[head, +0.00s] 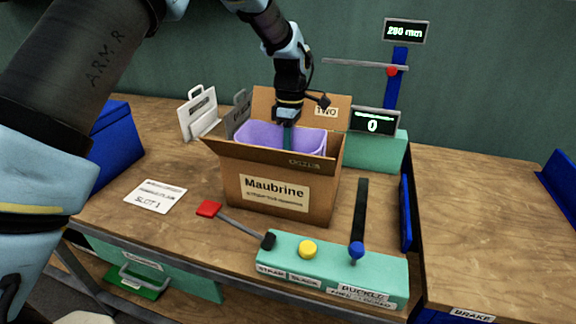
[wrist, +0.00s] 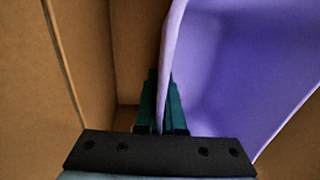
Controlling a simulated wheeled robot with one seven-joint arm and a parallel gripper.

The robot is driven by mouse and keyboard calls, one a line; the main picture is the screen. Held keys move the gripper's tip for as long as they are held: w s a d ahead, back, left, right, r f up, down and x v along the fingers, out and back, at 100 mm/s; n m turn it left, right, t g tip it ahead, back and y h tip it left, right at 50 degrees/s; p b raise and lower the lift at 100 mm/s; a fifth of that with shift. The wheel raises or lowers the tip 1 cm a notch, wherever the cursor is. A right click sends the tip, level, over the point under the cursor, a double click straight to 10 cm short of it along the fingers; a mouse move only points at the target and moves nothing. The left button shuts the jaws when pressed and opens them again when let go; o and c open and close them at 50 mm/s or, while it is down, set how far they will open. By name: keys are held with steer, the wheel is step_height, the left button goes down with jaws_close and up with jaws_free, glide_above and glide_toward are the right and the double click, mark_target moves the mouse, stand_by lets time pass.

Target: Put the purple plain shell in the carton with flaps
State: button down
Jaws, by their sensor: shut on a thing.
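The purple shell (head: 268,137) is inside the open carton with flaps (head: 237,191), labelled "Maubrine", with its upper rim showing near the carton's top. My gripper (head: 288,135) reaches down into the carton from above. In the wrist view, the gripper (wrist: 160,110) is shut on the thin wall of the purple shell (wrist: 240,70), with a finger on either side of it. The brown carton walls (wrist: 90,50) show around the shell. Whether the shell touches the carton floor is hidden.
A teal control box (head: 330,270) with a yellow button, a red-ended lever and a blue-knobbed lever stands in front of the carton. White and grey handled plates (head: 199,115) stand behind left. A post with displays (head: 394,85) stands behind right. The wooden table (head: 460,200) at right is clear.

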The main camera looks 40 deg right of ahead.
steer(key=shift+f+p, duration=0.7)
steer(key=shift+f, duration=2.25)
steer(key=c, duration=1)
jaws_free()
steer(key=shift+f, duration=0.1)
steer(key=r+b, duration=0.1)
steer(key=r, duration=0.3)
steer(key=d+r+b, duration=0.1)
steer(key=r, duration=0.3)
steer(key=r+b, duration=0.1)
steer(key=r, duration=0.3)
steer(key=shift+w+d+r+b, duration=0.1)
steer(key=shift+w+d+b, duration=0.05)
steer(key=shift+w+b, duration=0.2)
